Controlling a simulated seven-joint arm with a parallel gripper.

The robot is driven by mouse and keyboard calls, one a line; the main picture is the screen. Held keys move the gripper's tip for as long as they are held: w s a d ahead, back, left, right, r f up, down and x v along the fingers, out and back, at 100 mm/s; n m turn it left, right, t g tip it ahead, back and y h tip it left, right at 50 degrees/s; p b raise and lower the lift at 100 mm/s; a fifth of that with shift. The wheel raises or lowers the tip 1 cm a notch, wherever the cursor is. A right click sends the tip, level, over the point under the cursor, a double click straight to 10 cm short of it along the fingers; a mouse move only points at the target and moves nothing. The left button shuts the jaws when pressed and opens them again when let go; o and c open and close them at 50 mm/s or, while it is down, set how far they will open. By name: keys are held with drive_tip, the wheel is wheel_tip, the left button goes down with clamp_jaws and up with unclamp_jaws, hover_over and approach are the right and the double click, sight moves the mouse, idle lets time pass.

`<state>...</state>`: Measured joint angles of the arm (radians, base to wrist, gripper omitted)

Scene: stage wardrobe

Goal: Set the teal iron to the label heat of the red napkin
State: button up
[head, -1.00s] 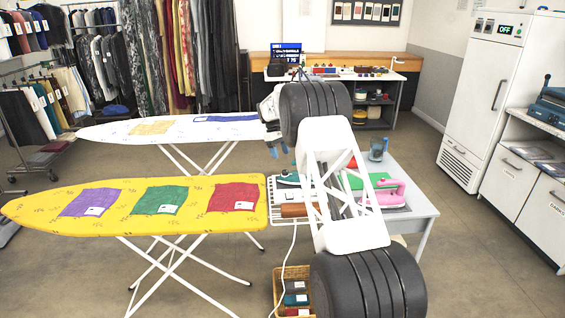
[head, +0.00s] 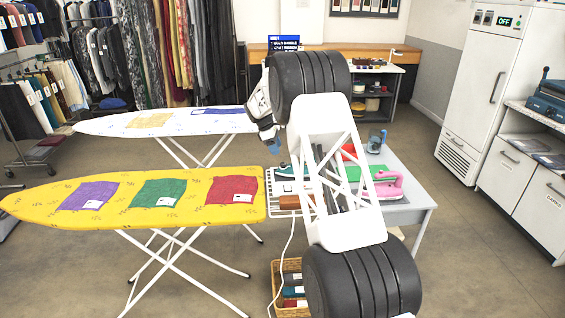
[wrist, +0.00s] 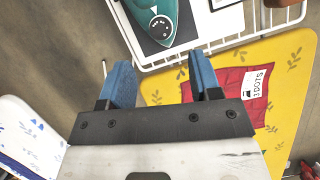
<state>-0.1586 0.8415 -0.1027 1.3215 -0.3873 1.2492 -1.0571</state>
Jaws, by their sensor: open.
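The teal iron (wrist: 155,20) rests on a dark pad in a white wire rack at the top of the wrist view, its dark round dial (wrist: 161,27) facing up. In the head view the teal iron (head: 285,172) is partly hidden by my arm. The red napkin (head: 231,189) lies at the right end of the yellow ironing board. In the wrist view the red napkin (wrist: 220,108) has a white label (wrist: 258,83) reading "3 DOTS". My gripper (wrist: 165,72) has blue fingers, open and empty, above the gap between the two boards, apart from the iron.
The yellow ironing board (head: 30,203) also carries purple (head: 90,196) and green (head: 158,193) napkins. A white board (head: 100,123) stands behind it. A basket (head: 276,275) stands on the floor.

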sight(284, 164)
drive_tip(key=shift+x, duration=3.9)
drive_tip(key=shift+c, duration=0.5)
drive_tip(key=c, duration=0.8)
drive_tip(key=shift+w+m+g+y, duration=0.15)
drive_tip(key=shift+m+g, duration=0.25)
drive_tip(key=shift+m, duration=0.8)
drive_tip(key=shift+m+g+y, duration=0.25)
drive_tip(key=shift+m+g, duration=0.15)
drive_tip(key=shift+m, duration=0.8)
drive_tip(key=shift+c, duration=0.2)
drive_tip(key=o, duration=0.9)
drive_tip(key=shift+o, duration=0.2)
